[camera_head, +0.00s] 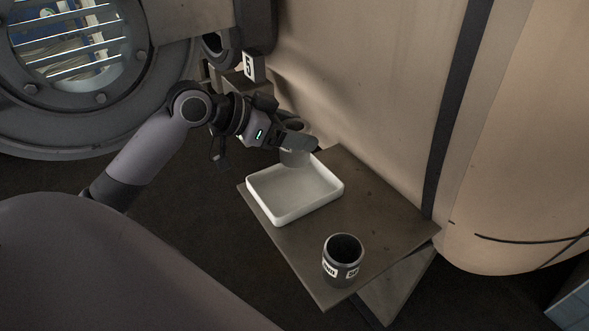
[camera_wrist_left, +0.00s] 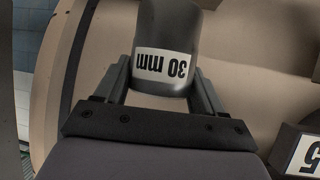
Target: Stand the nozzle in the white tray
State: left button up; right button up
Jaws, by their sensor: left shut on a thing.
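My left gripper (camera_head: 298,144) is shut on a grey cylindrical nozzle (camera_head: 293,158), partly hidden by the fingers. In the left wrist view the nozzle (camera_wrist_left: 166,32) sits between the two fingers (camera_wrist_left: 163,88), and its white label reads "30 mm" upside down. The white tray (camera_head: 311,208) is a shallow rectangular tray on a small brown table. The nozzle is at the tray's far edge in the head view; I cannot tell whether it touches the tray. The tray looks empty. My right gripper is not in view.
A second, darker nozzle (camera_head: 342,262) with white labels stands upright near the table's front corner. The brown table (camera_head: 385,218) has free room right of the tray. A large beige vessel (camera_head: 370,80) rises behind it. A block marked "5" (camera_head: 253,67) is behind my arm.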

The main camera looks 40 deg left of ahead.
pick_arm(q)
notch_tip(320, 180, down, 8)
jog(key=shift+f+b, duration=0.2)
jog(key=shift+b, duration=0.25)
jog(key=shift+f, duration=0.1)
jog(key=o, duration=1.4)
jog(key=v, duration=1.2)
